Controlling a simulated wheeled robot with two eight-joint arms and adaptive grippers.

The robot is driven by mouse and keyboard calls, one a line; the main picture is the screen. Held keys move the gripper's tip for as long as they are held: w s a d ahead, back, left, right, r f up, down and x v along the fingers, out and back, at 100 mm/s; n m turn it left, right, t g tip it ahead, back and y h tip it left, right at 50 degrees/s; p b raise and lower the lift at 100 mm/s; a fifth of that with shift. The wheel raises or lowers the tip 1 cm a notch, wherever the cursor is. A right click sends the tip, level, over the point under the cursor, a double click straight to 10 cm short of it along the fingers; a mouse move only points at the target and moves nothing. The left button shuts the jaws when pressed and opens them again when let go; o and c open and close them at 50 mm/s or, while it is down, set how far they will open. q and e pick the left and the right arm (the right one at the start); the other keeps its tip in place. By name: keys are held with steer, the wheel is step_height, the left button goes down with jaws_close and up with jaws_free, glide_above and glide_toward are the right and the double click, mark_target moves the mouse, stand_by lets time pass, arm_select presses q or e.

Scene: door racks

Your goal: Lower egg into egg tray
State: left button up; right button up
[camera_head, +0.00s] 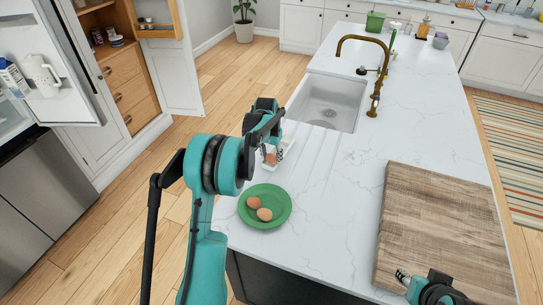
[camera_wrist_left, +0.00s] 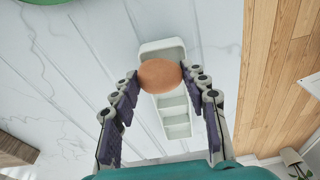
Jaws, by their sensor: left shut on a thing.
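My left gripper (camera_head: 272,150) is shut on a brown egg (camera_wrist_left: 160,76), holding it between its fingertips. The egg (camera_head: 271,158) also shows under the gripper in the head view. The white egg tray (camera_wrist_left: 173,115) is a narrow strip with several compartments. In the wrist view the egg overlaps the tray toward its upper end; I cannot tell the exact height between them. In the head view the tray (camera_head: 287,145) is partly hidden behind the gripper. My right gripper (camera_head: 404,278) is at the bottom right, over the wooden board's lower edge, only partly shown.
A green plate (camera_head: 244,213) with two brown eggs (camera_head: 259,208) stands nearer on the white counter. A sink (camera_head: 328,103) with a brass faucet (camera_head: 379,75) lies beyond the tray. A large wooden board (camera_head: 440,225) covers the right side. The counter between is clear.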

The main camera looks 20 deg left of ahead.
arm_select(q)
steer(key=o, duration=0.8)
step_height(320, 180, up, 12)
steer(key=s, duration=0.2)
steer(key=s+d+r+t+b, duration=0.15)
steer(key=s+d+r, duration=0.25)
steer(key=s+d, duration=0.4)
steer(key=s+d+f+t+b, duration=0.1)
steer(key=s+d+f, duration=0.1)
steer(key=s, duration=0.5)
steer(key=s+d+f+t+b, duration=0.1)
steer(key=s+d+f+b, duration=0.1)
steer(key=s, duration=0.6)
steer(key=s+d+f+t+b, duration=0.1)
steer(key=s+d+f+t, duration=0.1)
steer(key=s+f, duration=0.4)
steer(key=shift+s+d+f+b, duration=0.1)
steer(key=shift+s+d+b, duration=0.1)
steer(key=shift+s+d, duration=0.35)
steer(key=shift+s+d+b, duration=0.2)
steer(key=shift+s+d, duration=0.15)
steer(key=shift+s, duration=0.35)
